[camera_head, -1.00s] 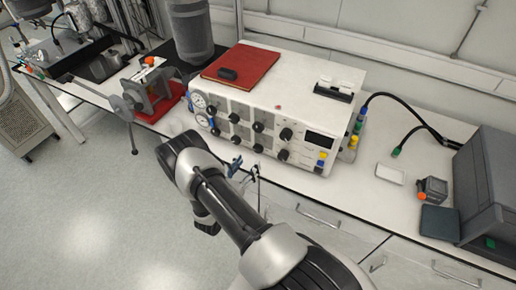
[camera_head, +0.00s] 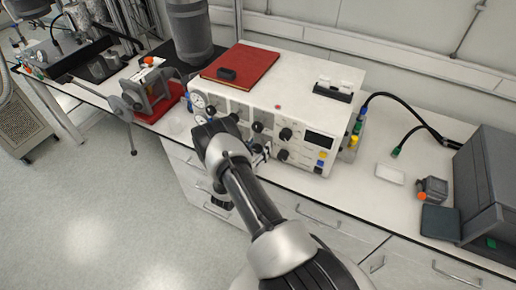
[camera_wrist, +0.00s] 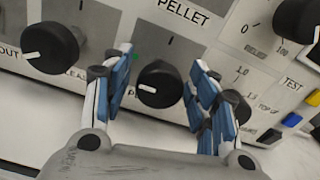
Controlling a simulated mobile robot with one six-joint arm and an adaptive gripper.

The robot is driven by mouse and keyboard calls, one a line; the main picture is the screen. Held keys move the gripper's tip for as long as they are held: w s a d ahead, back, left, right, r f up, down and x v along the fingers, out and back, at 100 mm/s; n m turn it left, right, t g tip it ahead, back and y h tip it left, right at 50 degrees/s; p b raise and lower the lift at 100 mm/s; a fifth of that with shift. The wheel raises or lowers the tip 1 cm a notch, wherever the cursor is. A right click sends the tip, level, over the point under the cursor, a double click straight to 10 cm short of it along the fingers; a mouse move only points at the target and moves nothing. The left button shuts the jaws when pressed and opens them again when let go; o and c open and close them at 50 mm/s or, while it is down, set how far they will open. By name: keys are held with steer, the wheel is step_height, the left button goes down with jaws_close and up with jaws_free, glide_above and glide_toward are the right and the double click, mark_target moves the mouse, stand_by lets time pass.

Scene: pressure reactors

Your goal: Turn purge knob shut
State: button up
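A round black knob (camera_wrist: 158,84) sits on the white front panel in the wrist view, with a green mark at its upper left. Its white pointer line points to the left. The label below it is mostly hidden; only a first letter like P shows, so I cannot confirm that it is the purge knob. My gripper (camera_wrist: 160,92) is open, with one blue-padded finger on each side of this knob and gaps between pads and knob. In the head view my gripper (camera_head: 260,154) is at the lower front of the control box, and my arm hides part of the panel.
The white control box (camera_head: 345,80) carries several other knobs; one (camera_wrist: 52,47) is left of my gripper and one (camera_wrist: 296,16) upper right. Coloured buttons (camera_wrist: 292,119) lie to the right. A red book (camera_head: 241,64) lies on top. Bench drawers (camera_head: 320,222) are below.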

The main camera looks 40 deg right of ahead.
steer(key=c, duration=0.9)
steer(key=shift+c, duration=0.2)
steer(key=shift+m, duration=0.3)
steer(key=m+b, duration=0.2)
steer(key=m, duration=0.1)
steer(key=shift+f+m+b, duration=0.1)
steer(key=shift+m+b, duration=0.2)
steer(key=shift+b, duration=0.1)
steer(key=m+b, duration=0.2)
steer(key=m, duration=0.2)
steer(key=shift+m+b, duration=0.3)
steer(key=shift+b, duration=0.1)
steer(key=m+b, duration=0.3)
steer(key=m, duration=0.2)
steer(key=shift+b, duration=0.3)
steer(key=shift+m+b, duration=1.4)
steer(key=shift+m, duration=0.7)
